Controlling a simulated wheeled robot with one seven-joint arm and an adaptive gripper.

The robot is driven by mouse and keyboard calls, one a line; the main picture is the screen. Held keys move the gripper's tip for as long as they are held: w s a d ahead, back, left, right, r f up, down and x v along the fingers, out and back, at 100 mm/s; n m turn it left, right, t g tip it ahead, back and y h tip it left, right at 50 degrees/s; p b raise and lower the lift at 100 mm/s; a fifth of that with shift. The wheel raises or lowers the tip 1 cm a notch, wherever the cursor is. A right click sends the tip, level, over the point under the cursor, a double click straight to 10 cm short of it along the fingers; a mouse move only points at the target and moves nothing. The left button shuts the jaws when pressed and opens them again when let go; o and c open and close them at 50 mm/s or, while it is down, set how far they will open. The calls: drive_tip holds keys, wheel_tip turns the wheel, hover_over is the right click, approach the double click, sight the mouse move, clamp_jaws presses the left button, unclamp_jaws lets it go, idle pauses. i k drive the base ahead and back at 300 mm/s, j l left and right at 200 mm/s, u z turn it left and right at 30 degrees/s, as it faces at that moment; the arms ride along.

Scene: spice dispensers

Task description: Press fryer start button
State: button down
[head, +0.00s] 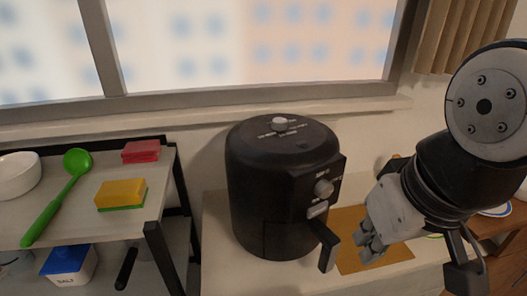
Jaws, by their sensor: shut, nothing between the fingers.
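The black air fryer (268,190) stands upright on the pale counter in the middle of the head view. Its front panel faces right and carries a grey round knob (323,188) with a light label or button strip (317,209) below it. A black basket handle (328,246) sticks out under the panel. Another grey knob (280,123) is on the fryer's top. My gripper (369,250) is to the right of the handle, pointing down and left, apart from the fryer. Its fingers are shut and empty. I cannot tell which control is the start button.
A shelf (100,226) at left holds a green ladle (57,196), yellow-green sponge (121,195), red sponge (141,151) and white bowl (18,174). A blue-lidded salt box (68,264) is below. A brown board (345,225) lies by the fryer. A window is behind.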

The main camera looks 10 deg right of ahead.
sight(314, 212)
drive_tip(key=k+j+z, duration=0.6)
drive_tip(key=k+z, duration=0.15)
drive_tip(key=k, duration=0.25)
drive_tip(key=k+j+z, duration=0.1)
drive_tip(key=k+z, duration=0.3)
drive_tip(key=k, duration=0.15)
